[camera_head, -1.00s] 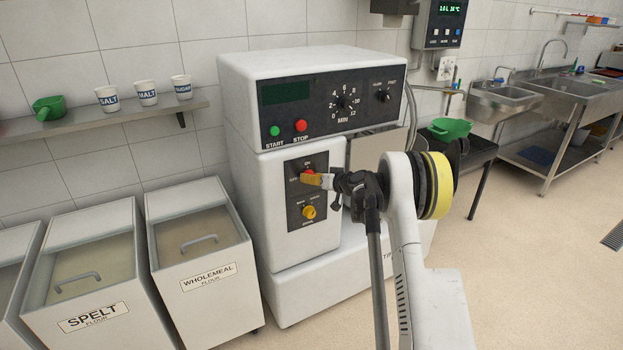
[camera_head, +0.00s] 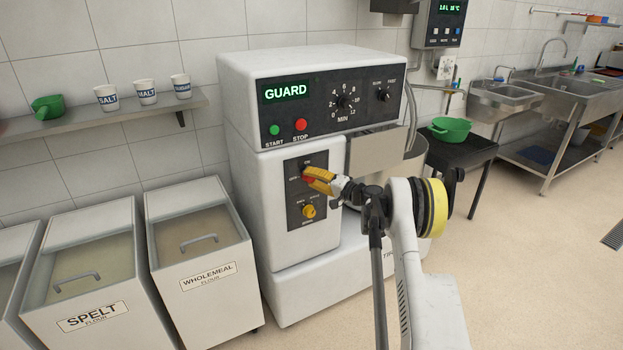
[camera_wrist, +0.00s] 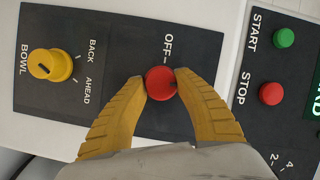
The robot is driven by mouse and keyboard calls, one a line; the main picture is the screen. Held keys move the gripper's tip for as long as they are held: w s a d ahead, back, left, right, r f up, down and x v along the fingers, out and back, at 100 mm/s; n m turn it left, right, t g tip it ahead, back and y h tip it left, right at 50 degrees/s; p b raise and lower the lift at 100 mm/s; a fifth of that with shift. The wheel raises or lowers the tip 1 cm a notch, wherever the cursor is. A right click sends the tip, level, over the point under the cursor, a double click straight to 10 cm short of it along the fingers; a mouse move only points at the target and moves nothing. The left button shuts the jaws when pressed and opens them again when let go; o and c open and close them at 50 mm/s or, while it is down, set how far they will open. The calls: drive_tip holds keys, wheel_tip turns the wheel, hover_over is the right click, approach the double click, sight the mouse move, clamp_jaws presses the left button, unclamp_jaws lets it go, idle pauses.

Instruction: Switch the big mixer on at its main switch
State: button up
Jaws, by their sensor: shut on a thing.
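The big mixer (camera_head: 300,236) is a white machine with a dark control panel. Its main switch is a red round knob (camera_wrist: 160,83) on a dark plate; "ON" stands above it in the head view, "OFF" to its left. My gripper (camera_head: 306,172) is shut on this knob, with a yellow finger on each side of it. Fingers hide most of the knob in the head view, and I cannot read its pointer. The mixer's display (camera_head: 286,91) is lit and reads "GUARD".
Below the switch is a yellow bowl knob (camera_head: 309,211). Green START (camera_head: 274,130) and red STOP (camera_head: 300,124) buttons sit above. The mixer's bowl (camera_head: 385,160) stands behind my arm. Flour bins (camera_head: 205,279) stand at the left; open floor lies at the right.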

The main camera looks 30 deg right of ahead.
drive_tip(key=shift+w+a+r+m+t, duration=0.15)
drive_tip(key=shift+m+t, duration=0.25)
drive_tip(key=shift+m, duration=0.6)
drive_tip(key=o, duration=1.2)
drive_tip(key=shift+a, duration=0.1)
drive_tip(key=shift+c, duration=0.2)
drive_tip(key=shift+s+d, duration=0.2)
drive_tip(key=shift+s, duration=0.05)
drive_tip(key=v, duration=1.1)
drive_tip(key=shift+s+d, duration=0.2)
